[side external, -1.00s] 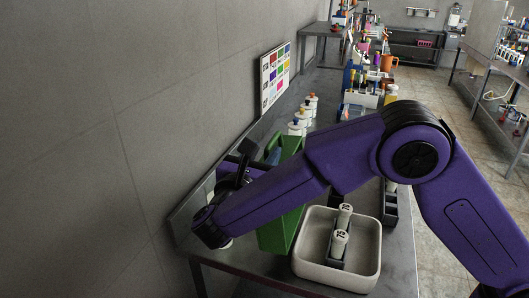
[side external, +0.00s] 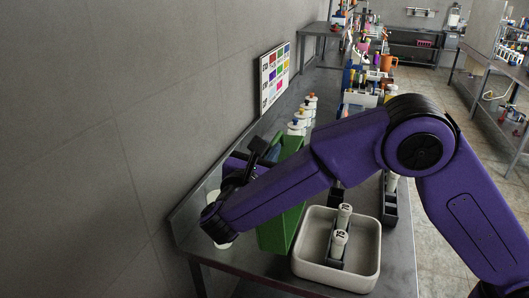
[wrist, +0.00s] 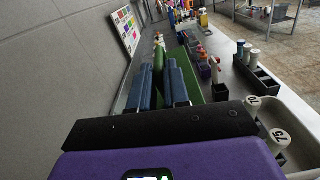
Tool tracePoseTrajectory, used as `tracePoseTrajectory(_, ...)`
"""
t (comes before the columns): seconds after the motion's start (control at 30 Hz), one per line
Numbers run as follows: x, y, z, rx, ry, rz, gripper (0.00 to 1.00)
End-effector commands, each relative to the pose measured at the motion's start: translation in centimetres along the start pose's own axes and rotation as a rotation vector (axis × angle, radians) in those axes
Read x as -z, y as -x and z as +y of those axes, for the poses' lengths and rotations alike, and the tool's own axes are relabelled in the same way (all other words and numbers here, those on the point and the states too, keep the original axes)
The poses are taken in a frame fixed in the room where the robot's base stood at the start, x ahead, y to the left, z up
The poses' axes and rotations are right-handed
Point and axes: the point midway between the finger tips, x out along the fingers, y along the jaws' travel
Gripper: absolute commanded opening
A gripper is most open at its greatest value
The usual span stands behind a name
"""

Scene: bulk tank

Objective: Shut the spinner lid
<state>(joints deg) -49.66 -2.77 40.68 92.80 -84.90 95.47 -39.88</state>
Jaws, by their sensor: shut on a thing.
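My gripper (wrist: 160,84) has two blue fingers close together at the middle of the wrist view. A dark green rounded thing (wrist: 158,57) shows between and beyond their tips, and they appear shut on it. In the side view my purple arm hides most of the gripper, which is at the left end of the bench beside a tall green box (side external: 294,222). I cannot make out the spinner or its lid for certain. A green surface (wrist: 191,48) lies just right of the fingers in the wrist view.
A pale tray (side external: 308,268) holding a dark rack with two numbered white-capped tubes (side external: 339,238) stands at the front right. A dark rack (side external: 390,205) is behind it. Several white bottles (side external: 298,125) line the wall side. The grey wall is close on the left.

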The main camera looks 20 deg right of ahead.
Motion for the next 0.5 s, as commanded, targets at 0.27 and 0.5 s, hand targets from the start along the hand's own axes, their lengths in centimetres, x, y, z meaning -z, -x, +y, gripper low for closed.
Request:
tracePoseTrajectory(0.27, -1.0, 0.1, -2.8, -0.001, -0.22, 0.002, 0.0)
tracePoseTrajectory(0.5, -1.7, 0.1, -6.6, -0.002, -0.247, 0.003, 0.0)
